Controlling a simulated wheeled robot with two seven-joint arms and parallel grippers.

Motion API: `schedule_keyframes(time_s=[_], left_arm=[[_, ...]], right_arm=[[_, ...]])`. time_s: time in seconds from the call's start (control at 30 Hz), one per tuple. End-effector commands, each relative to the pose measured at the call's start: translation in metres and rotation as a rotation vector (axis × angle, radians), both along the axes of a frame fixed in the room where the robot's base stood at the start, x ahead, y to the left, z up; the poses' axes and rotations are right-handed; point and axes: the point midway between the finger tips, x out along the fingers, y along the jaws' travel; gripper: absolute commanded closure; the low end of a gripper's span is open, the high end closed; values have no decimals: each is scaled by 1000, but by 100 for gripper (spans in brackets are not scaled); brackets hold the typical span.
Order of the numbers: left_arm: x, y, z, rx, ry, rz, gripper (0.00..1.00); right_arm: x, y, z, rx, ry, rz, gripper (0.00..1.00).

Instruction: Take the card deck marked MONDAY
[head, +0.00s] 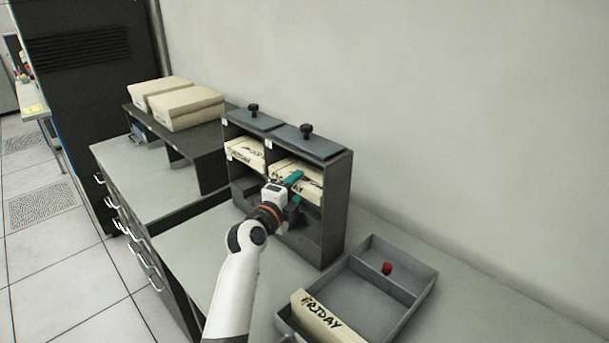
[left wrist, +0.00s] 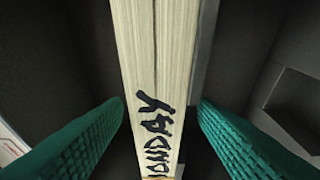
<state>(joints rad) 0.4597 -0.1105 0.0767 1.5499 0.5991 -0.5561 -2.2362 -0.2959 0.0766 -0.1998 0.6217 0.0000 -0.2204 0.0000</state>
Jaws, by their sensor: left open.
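The deck with the lettering (left wrist: 152,60) is a cream block of cards in the left wrist view. I read "ONDAY" along its edge, with the start cut off at the bottom. In the head view this deck (head: 311,190) sits in the right bay of a dark two-bay rack (head: 332,215), its label partly hidden by my gripper. My left gripper (head: 294,184) is open in front of that bay. Its teal fingers (left wrist: 160,104) stand on either side of the deck, with a gap visible on both sides. My right gripper is out of view.
Another lettered deck (head: 246,151) lies in the rack's left bay. Two black-knobbed lids (head: 304,143) top the rack. A grey tray (head: 404,251) at right holds a FRIDAY deck (head: 328,318) and a red piece (head: 387,268). Cream stacks (head: 187,107) sit on a shelf at left.

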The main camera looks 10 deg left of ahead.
Motion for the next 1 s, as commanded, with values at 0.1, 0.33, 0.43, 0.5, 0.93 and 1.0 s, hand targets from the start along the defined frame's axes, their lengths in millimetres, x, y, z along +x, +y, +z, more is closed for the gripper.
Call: schedule_keyframes(time_s=[0.1,0.33,0.43,0.5,0.93,1.0], left_arm=[[16,-6,4,-3,2,-1,47],[28,-8,3,0,0,0,47],[28,-8,2,1,0,0,47],[28,-8,2,1,0,0,47],[28,-8,4,0,-4,0,100],[28,-8,4,0,-3,0,100]], right_arm=[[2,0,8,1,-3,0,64],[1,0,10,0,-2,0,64],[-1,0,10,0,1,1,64],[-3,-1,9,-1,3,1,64],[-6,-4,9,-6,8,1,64],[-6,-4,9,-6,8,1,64]])
